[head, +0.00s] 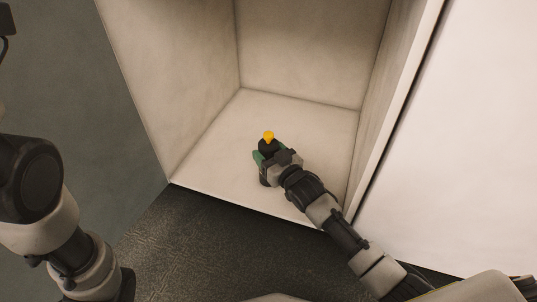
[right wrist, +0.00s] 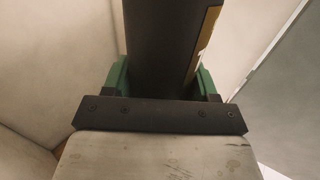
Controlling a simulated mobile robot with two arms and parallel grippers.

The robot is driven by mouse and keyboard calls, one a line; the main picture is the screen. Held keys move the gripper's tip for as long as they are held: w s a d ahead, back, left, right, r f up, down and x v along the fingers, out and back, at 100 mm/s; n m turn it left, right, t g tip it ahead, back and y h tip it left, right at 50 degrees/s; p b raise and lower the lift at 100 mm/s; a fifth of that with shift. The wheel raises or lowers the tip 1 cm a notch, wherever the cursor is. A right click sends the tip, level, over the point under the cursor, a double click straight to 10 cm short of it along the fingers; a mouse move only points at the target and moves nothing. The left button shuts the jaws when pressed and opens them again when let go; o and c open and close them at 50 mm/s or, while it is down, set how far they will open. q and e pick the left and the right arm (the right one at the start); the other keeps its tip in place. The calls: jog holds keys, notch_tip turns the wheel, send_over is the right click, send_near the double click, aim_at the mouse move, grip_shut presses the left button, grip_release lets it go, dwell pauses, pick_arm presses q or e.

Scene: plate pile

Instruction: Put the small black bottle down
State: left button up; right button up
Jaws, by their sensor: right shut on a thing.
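The small black bottle (head: 268,146) has a yellow top and is inside an open, pale box-like compartment (head: 311,119). My right gripper (head: 269,156), with green fingertips, is shut on the bottle. In the right wrist view, the dark body of the bottle (right wrist: 165,45) stands between the green fingers, with a yellowish strip along its right side. The bottle looks roughly upright over the compartment floor. Whether its base touches the floor I cannot tell, as the gripper hides part of it. My left arm shows at the left edge, but its gripper is not in view.
The compartment has a left wall (head: 175,75), a back wall (head: 310,50) and a right wall (head: 375,110) close to my right forearm. Its floor looks empty apart from the bottle. A white panel (head: 460,140) stands to the right. Dark floor (head: 190,240) lies in front.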

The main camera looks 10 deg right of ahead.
jog(key=o, duration=1.5)
jog(key=shift+f, duration=0.1)
jog(key=shift+o, duration=0.2)
jog(key=shift+s+r, duration=0.15)
jog(key=shift+r, duration=0.05)
jog(key=p+v, duration=0.7)
jog(key=v, duration=0.4)
jog(key=shift+s+d, duration=0.15)
jog(key=shift+s, duration=0.2)
jog(key=shift+r, duration=0.1)
